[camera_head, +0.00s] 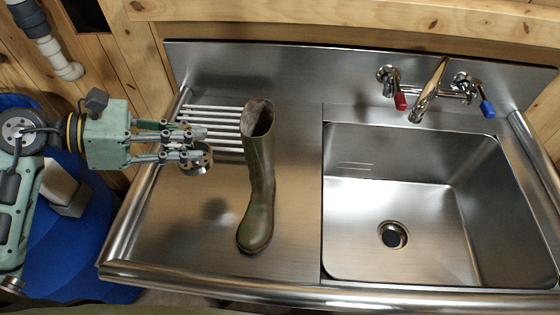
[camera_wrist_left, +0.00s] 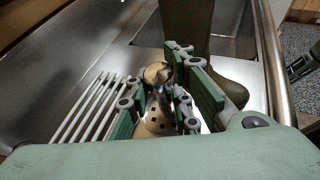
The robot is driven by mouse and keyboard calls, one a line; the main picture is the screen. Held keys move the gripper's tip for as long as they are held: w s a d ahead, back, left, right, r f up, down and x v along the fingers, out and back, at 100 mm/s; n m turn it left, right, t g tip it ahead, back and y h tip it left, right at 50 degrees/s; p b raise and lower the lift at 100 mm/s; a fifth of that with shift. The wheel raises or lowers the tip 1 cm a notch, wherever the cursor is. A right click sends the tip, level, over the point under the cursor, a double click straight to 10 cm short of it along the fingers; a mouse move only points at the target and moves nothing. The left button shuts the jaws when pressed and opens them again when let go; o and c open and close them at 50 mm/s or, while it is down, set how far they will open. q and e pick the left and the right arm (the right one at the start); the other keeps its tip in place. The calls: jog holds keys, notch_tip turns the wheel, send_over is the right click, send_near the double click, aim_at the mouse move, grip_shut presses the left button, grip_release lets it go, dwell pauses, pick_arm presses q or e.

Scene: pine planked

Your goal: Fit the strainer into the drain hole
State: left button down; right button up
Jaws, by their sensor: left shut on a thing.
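The strainer (camera_head: 197,158) is a small metal cup held above the left drainboard. In the left wrist view the strainer (camera_wrist_left: 157,118) shows holes in its wall and sits between the fingers. My left gripper (camera_head: 190,150) is shut on it, coming in from the left; its fingers also show in the left wrist view (camera_wrist_left: 158,98). The drain hole (camera_head: 392,236) is a dark round opening with a metal rim in the floor of the sink basin (camera_head: 440,205), well to the right of the strainer. My right gripper is not in the head view.
A green rubber boot (camera_head: 260,185) stands upright on the drainboard (camera_head: 160,215), between the strainer and the basin. White rack bars (camera_head: 215,130) lie behind. A faucet (camera_head: 428,92) with red and blue handles overhangs the basin's back. The basin floor looks empty.

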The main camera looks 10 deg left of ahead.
pick_arm(q)
jog(key=shift+w+d+r, duration=0.1)
jog(key=shift+d, duration=0.15)
jog(key=f, duration=0.5)
jog(key=shift+a+f+p, duration=0.15)
jog(key=shift+a+p, duration=0.1)
jog(key=shift+p, duration=0.15)
notch_tip(320, 180, down, 5)
jog(key=shift+r, duration=0.2)
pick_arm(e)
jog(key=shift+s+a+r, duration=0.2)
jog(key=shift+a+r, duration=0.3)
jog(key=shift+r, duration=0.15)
